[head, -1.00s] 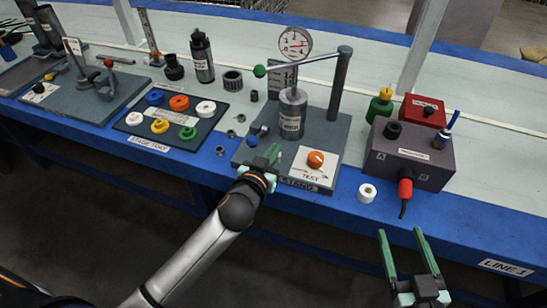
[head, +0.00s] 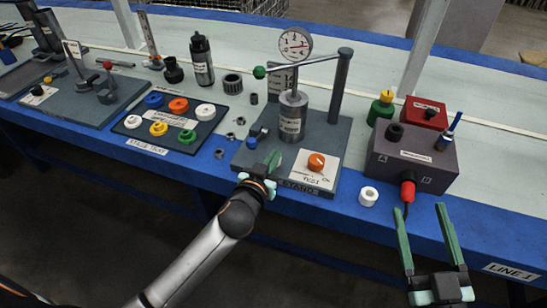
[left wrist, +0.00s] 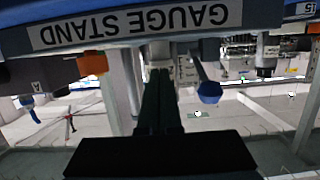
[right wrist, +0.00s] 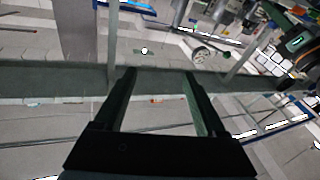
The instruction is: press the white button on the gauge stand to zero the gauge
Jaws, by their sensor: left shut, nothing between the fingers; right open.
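The gauge stand (head: 333,137) is a grey base with a post, an arm, a metal cylinder (head: 291,118) and a round white dial gauge (head: 295,44) on top. Its front plate carries an orange knob (head: 316,162), and a blue knob (head: 252,142) sits to the left. I cannot make out the white button in the head view. My left gripper (head: 274,161) is shut and empty at the front of the base, between the blue and orange knobs. The left wrist view shows the inverted stand label (left wrist: 135,25) beyond its fingers. My right gripper (head: 421,219) is open and empty, in front of the table.
A tray of coloured rings (head: 195,145) lies to the left. Small metal nuts lie between tray and stand.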

